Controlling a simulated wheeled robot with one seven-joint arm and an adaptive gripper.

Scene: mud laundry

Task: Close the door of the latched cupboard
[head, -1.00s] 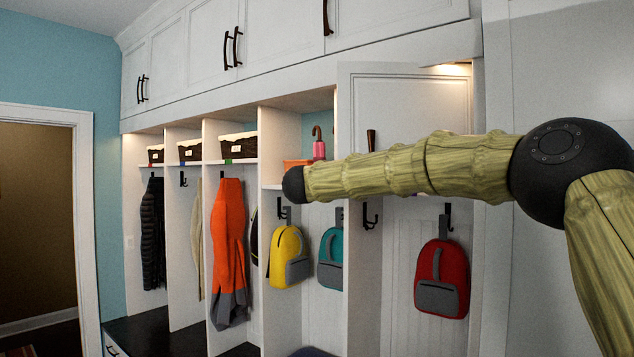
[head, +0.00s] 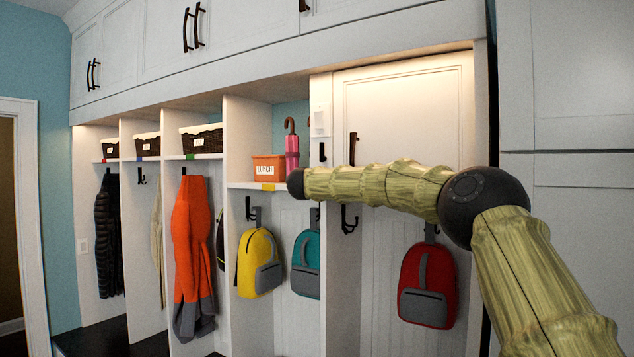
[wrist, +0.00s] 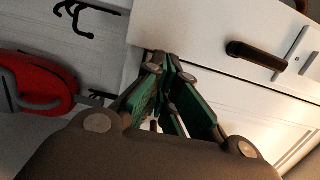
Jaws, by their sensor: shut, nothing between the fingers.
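The latched cupboard's white panelled door (head: 410,115) is at the upper right of the locker wall in the head view. It looks flush or nearly flush with its frame; I cannot tell whether a small gap remains. A small white plate (head: 320,120) and a dark piece (head: 322,152) sit on the frame to the left. My gripper (wrist: 165,62) is shut and empty, in front of the door's lower part in the wrist view; contact is unclear. The head view hides it.
A red backpack (head: 427,290) hangs below the cupboard; yellow (head: 259,262) and teal (head: 305,265) ones hang left. An orange lunch bin (head: 268,169) and pink umbrella (head: 292,150) stand on the neighbouring shelf. A tall white panel (head: 580,110) stands at right.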

